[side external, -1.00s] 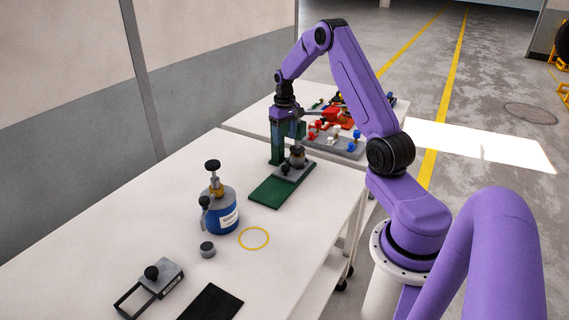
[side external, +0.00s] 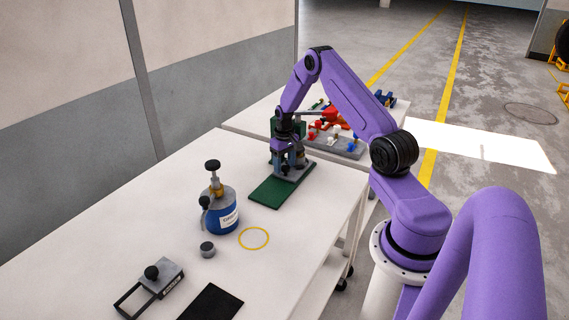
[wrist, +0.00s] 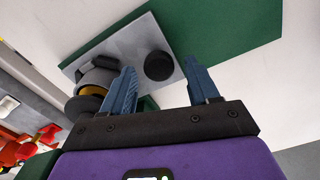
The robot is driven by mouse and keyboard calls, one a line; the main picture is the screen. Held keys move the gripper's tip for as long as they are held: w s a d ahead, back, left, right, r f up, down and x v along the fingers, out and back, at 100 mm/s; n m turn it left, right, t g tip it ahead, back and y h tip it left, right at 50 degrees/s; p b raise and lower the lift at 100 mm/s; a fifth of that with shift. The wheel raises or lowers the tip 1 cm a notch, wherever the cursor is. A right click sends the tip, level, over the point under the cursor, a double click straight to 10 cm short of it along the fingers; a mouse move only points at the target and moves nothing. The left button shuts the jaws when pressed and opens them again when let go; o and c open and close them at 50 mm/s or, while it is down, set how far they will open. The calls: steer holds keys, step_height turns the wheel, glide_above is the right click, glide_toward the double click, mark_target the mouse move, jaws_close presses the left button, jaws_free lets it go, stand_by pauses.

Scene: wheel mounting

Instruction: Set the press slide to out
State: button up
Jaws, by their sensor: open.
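The press has a green base (side external: 272,193) and a green upright, partly hidden behind my gripper (side external: 290,164). Its grey slide plate (wrist: 140,38) lies on the base, at the upright's end, and also shows in the side view (side external: 298,174). The plate carries a black round knob (wrist: 159,66) and a grey, rounded part (wrist: 98,80). My gripper (wrist: 160,68) is open, pointing down over the slide, with the knob in the gap between its two blue fingers. I cannot tell whether either finger touches the knob.
A blue bottle (side external: 222,216) with a black top knob, a small grey cylinder (side external: 207,249) and a yellow ring (side external: 254,239) are nearer on the white table. A black-knobbed frame tool (side external: 152,284) and a black mat (side external: 212,303) lie in front. Colored clamps (side external: 330,130) stand behind.

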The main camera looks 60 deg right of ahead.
steer(key=shift+c, duration=0.2)
jaws_close()
steer(key=a, duration=1.4)
steer(key=shift+a, duration=0.3)
steer(key=shift+c, duration=0.3)
jaws_free()
steer(key=shift+a, duration=0.1)
steer(key=shift+o, duration=0.5)
steer(key=shift+r, duration=0.1)
step_height(320, 180, up, 17)
steer(key=shift+r, duration=0.15)
